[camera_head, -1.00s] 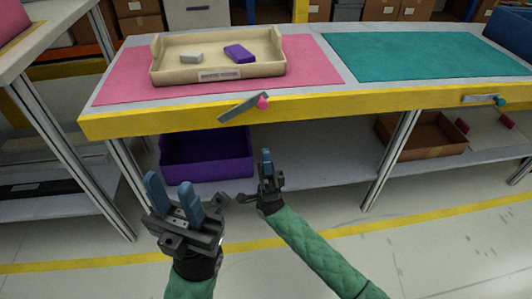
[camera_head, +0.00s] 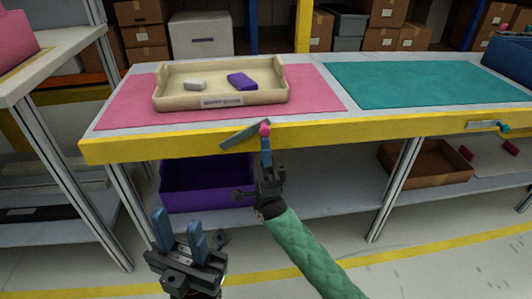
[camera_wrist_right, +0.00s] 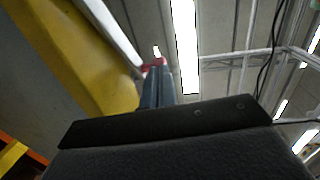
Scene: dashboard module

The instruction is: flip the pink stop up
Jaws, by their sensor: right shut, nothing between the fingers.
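The pink stop is a grey bar (camera_head: 240,136) with a pink knob (camera_head: 265,128) at its right end, on the yellow front edge of the table below the pink mat. The bar slants, with its knob end higher. My right gripper (camera_head: 266,143) is shut and empty, its blue fingertips just under the knob; I cannot tell if they touch. The right wrist view shows its fingers (camera_wrist_right: 157,88) pointing up at the pink knob (camera_wrist_right: 156,62), which they partly hide. My left gripper (camera_head: 180,232) is open and empty, low in front of the table.
A beige tray (camera_head: 220,101) with a grey block and a purple block stands on the pink mat (camera_head: 325,92). A teal mat (camera_head: 420,83) with a teal-knobbed stop (camera_head: 488,125) lies to the right. A purple bin (camera_head: 205,185) and a brown box (camera_head: 425,163) sit on the lower shelf.

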